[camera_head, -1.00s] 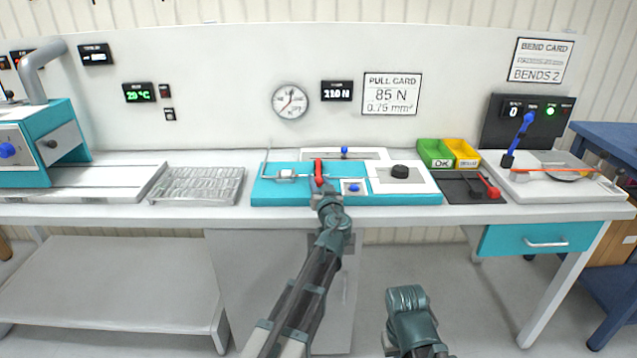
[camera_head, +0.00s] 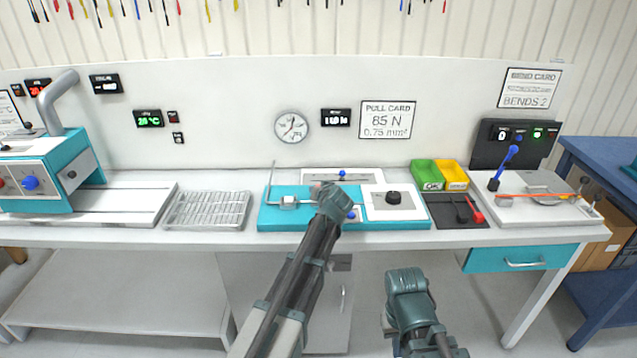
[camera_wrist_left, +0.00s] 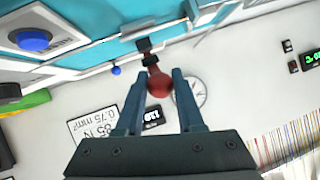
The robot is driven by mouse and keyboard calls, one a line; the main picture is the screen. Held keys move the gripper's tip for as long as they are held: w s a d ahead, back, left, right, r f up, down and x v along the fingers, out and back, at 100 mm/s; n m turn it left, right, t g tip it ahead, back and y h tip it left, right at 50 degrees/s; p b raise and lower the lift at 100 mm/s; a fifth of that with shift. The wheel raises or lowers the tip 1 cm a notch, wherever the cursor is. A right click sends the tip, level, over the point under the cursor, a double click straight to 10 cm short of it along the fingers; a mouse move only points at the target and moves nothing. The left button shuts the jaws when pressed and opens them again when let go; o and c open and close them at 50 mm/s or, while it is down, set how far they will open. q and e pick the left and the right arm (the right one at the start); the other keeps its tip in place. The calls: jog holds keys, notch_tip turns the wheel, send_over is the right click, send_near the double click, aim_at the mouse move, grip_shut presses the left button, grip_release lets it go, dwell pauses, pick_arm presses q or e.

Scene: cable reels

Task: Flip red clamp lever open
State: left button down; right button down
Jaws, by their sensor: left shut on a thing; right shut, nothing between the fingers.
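The red clamp lever (camera_wrist_left: 158,84) shows in the left wrist view, its rounded red end between the two fingers of my left gripper (camera_wrist_left: 159,76). My left gripper is shut on it. In the head view my left gripper (camera_head: 328,191) is over the teal fixture (camera_head: 285,221), and my own wrist hides the lever there. The lever's dark pivot (camera_wrist_left: 147,52) shows beyond the red end in the wrist view. My right gripper (camera_head: 407,290) is low in front of the bench, away from the fixture, shut and empty; its fingertips are hard to make out.
A black knob (camera_head: 393,197) sits on the fixture's white plate at right. Green (camera_head: 427,181) and yellow (camera_head: 453,182) bins stand behind a dark mat (camera_head: 447,219). A ribbed metal tray (camera_head: 207,211) lies left of the fixture. The bench front between them is clear.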

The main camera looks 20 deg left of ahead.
pick_arm(q)
jog(key=w+r+g+p, duration=0.2)
jog(key=p, duration=0.2)
jog(key=w+a+r+g+h+p, duration=0.1)
jog(key=w+r+g+p, duration=0.1)
jog(key=p, duration=0.3)
jog(key=w+r+g+h+p, duration=0.1)
jog(key=w+r+g+p, duration=0.1)
jog(key=p, duration=0.2)
jog(key=shift+w+a+r+m, duration=0.15)
jog(key=shift+a+m, duration=0.25)
jog(key=shift+w+a+g+h+p, duration=0.1)
jog(key=shift+w+g+h+p, duration=0.2)
jog(key=shift+g+p, duration=0.25)
jog(key=shift+w+a+r+p, duration=0.15)
jog(key=shift+w, duration=0.2)
jog(key=shift+w+a+r+p, duration=0.1)
jog(key=shift+w+p, duration=0.05)
jog(key=shift+w, duration=0.2)
jog(key=c, duration=0.9)
grip_release()
jog(key=o, duration=0.4)
jog(key=shift+w+f, duration=0.1)
jog(key=shift+c, duration=0.2)
